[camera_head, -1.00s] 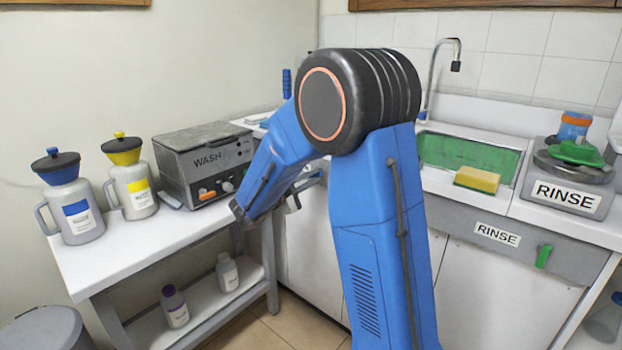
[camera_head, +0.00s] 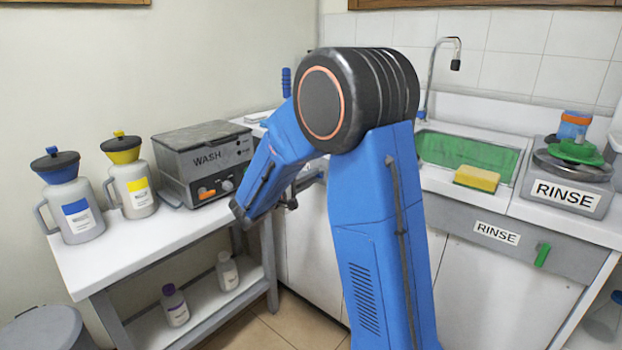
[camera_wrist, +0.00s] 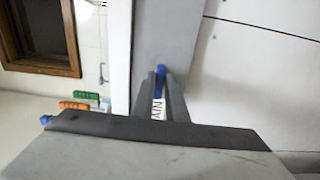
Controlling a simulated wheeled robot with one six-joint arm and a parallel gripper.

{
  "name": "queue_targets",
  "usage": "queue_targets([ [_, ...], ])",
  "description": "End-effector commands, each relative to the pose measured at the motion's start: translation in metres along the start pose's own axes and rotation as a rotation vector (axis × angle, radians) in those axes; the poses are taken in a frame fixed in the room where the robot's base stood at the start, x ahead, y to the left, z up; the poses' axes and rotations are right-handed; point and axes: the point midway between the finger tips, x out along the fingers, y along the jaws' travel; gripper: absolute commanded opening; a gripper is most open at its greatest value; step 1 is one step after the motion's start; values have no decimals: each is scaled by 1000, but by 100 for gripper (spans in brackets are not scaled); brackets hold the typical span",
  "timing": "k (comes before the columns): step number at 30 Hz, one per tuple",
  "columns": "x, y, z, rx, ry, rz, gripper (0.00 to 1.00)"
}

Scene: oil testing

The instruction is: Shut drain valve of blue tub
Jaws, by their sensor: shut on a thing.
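A small blue valve handle (camera_wrist: 160,69) shows in the wrist view against a grey front panel (camera_wrist: 168,35). My gripper (camera_wrist: 161,80) is shut on this handle, one finger on each side. A white label (camera_wrist: 157,108) with dark letters shows between the fingers, partly covered and not fully readable. In the head view, my gripper is mostly behind my own arm, in front of the counter left of the sink. The blue tub itself cannot be made out; my arm covers that part of the counter in the head view.
A green tub (camera_head: 450,150) is in the counter, with a yellow sponge (camera_head: 477,178) at its edge and a green valve handle (camera_head: 542,255) below.

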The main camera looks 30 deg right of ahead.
Motion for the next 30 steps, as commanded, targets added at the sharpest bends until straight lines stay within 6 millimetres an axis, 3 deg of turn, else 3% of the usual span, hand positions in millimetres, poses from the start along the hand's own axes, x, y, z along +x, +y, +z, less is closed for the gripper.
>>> queue_targets([
  [8, 0, -2, 1, -2, -1, -3, 0],
  [9, 0, -2, 1, -2, -1, -2, 22],
  [11, 0, -2, 1, -2, -1, -2, 31],
  [22, -4, -1, 0, -2, 1, -1, 31],
  [30, -39, -1, -1, -2, 3, -2, 31],
])
